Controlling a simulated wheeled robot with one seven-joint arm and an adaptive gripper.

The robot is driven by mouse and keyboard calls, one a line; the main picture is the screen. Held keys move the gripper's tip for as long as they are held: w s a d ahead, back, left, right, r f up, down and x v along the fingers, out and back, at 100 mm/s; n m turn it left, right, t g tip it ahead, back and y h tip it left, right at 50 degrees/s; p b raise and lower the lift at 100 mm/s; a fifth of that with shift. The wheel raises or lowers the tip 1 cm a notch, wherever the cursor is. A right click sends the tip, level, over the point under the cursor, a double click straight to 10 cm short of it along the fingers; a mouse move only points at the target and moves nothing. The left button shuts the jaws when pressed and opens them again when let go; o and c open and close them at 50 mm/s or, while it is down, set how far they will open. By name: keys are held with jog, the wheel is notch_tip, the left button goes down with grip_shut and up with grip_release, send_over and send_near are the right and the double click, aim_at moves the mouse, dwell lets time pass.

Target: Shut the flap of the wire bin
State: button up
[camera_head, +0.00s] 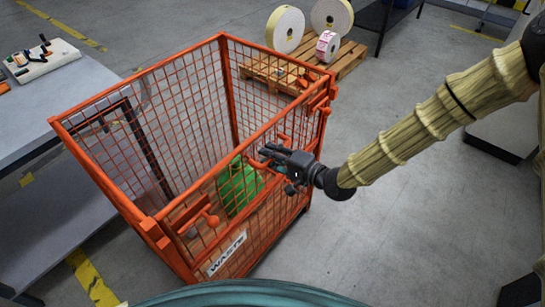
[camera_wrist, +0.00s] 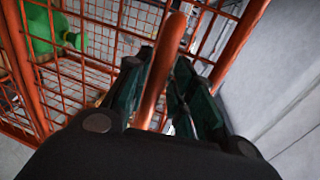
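The orange wire bin (camera_head: 136,78) stands upright on the floor, with a white WASTE sign (camera_head: 227,254) on its near side. The mesh panels overlap in the picture, so I cannot tell the flap's exact angle. My gripper (camera_head: 266,155) is at the near side of the bin, toward its right end. In the wrist view an orange bar (camera_wrist: 164,68) runs between the two fingers of my gripper (camera_wrist: 166,80). The fingers lie close on both sides of the bar; I cannot tell whether they press on it. Orange latch handles (camera_head: 211,219) show on the near side.
A green object (camera_head: 240,184) lies inside the bin; it also shows in the wrist view (camera_wrist: 50,30). A grey table (camera_head: 40,105) stands close on the left. A pallet (camera_head: 349,58) with label rolls (camera_head: 285,30) is behind. The floor (camera_head: 400,235) at the right is clear.

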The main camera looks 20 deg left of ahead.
jog(key=shift+o, duration=0.2)
jog(key=shift+a+f, duration=0.1)
jog(key=shift+s+d, duration=0.2)
jog(key=shift+d, duration=0.4)
jog(key=v, duration=1.1)
